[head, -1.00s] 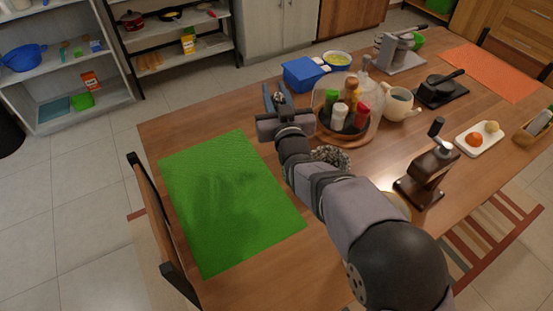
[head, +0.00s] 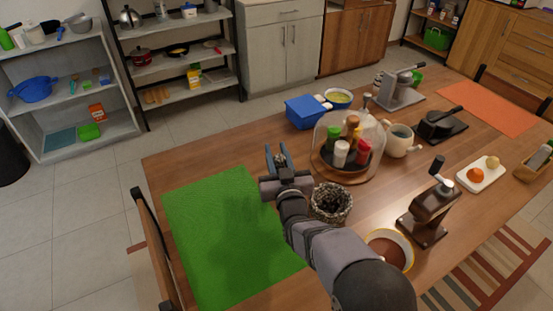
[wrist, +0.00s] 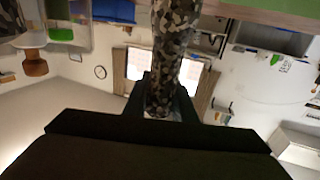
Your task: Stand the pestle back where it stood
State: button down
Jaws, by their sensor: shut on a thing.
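The pestle (wrist: 172,50) fills the upper middle of the wrist view as a thick bar with a mottled grey, black and tan pattern. My gripper (wrist: 160,108) is shut on its lower end there, with a dark finger on each side. In the head view my gripper (head: 276,158) is above the table, past the far right corner of the green mat. I cannot make out the pestle in the head view. A round, speckled dark mortar (head: 331,203) stands on the table to the right of my wrist, with a dark hollow top.
A clear dome (head: 372,132) over spice bottles stands just behind the mortar. A blue box (head: 305,112) is further back. The green mat (head: 225,235) is bare.

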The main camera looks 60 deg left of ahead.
jog(key=shift+f, duration=1.2)
jog(key=shift+f, duration=0.25)
jog(key=c, duration=1.5)
grip_release()
jog(key=shift+o, duration=0.2)
jog(key=shift+r, duration=0.15)
jog(key=shift+d, duration=0.1)
jog(key=b+v, duration=0.1)
jog(key=v, duration=1)
jog(key=shift+d, duration=0.35)
jog(key=shift+s, duration=0.15)
jog(key=shift+r, duration=0.1)
